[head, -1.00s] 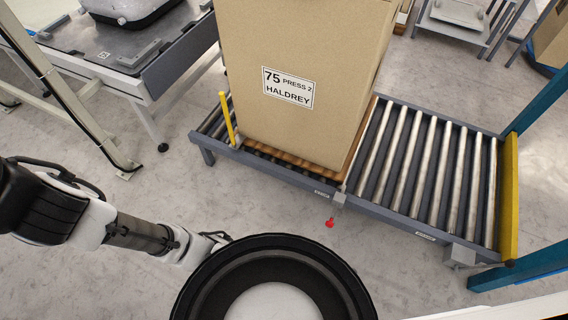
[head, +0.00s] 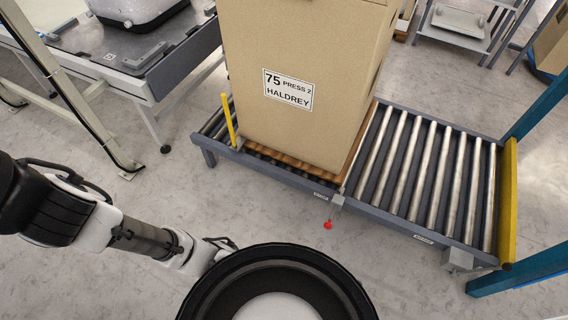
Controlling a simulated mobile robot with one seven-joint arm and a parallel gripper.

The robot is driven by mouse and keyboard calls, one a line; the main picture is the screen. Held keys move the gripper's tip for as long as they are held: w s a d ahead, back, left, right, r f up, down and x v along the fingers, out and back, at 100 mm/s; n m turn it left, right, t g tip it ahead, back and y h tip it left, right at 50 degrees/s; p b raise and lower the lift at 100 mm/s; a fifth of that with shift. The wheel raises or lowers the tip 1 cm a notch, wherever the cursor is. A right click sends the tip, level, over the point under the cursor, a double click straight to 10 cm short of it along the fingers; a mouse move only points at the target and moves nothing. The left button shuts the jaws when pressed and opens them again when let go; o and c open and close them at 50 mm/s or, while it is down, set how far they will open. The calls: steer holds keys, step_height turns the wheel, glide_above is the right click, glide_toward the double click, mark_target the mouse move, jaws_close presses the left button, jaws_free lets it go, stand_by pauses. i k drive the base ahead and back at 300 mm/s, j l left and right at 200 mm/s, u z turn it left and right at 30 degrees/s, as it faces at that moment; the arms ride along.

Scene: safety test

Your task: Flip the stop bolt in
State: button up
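A small red knob (head: 328,225) hangs at the near side of the roller conveyor, just below a grey bracket (head: 337,202) on its front rail. It looks like the handle of the stop bolt; whether the bolt is in or out is too small to tell. A large cardboard box (head: 310,125), labelled "75 PRESS 2 HALDREY", stands on a wooden pallet on the conveyor's left part, left of the bracket. My gripper (head: 222,243) is at the arm's end, lower left of the knob and apart from it. Its fingers are not clearly visible.
The roller conveyor (head: 425,238) has bare rollers on its right part, with a yellow end stop (head: 508,205). A yellow post (head: 228,120) stands at its left end. A grey table (head: 110,58) is at upper left, and a blue post (head: 538,98) at right. Floor before the conveyor is clear.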

mark_target(328, 225)
steer(key=k+l+u, duration=0.15)
steer(key=l, duration=0.35)
steer(key=k+l+u, duration=0.15)
steer(key=l, duration=0.35)
steer(key=k+l+u, duration=0.1)
steer(key=l, duration=0.35)
steer(key=k+l+u, duration=0.15)
steer(key=l, duration=0.3)
steer(key=k+l+u, duration=0.15)
steer(key=l, duration=0.25)
steer(key=k+l+u, duration=0.15)
steer(key=k+l, duration=0.2)
steer(key=k+l+u, duration=0.15)
steer(key=l, duration=0.25)
steer(key=i+l+u, duration=0.65)
steer(key=i+j, duration=0.05)
steer(key=j, duration=0.05)
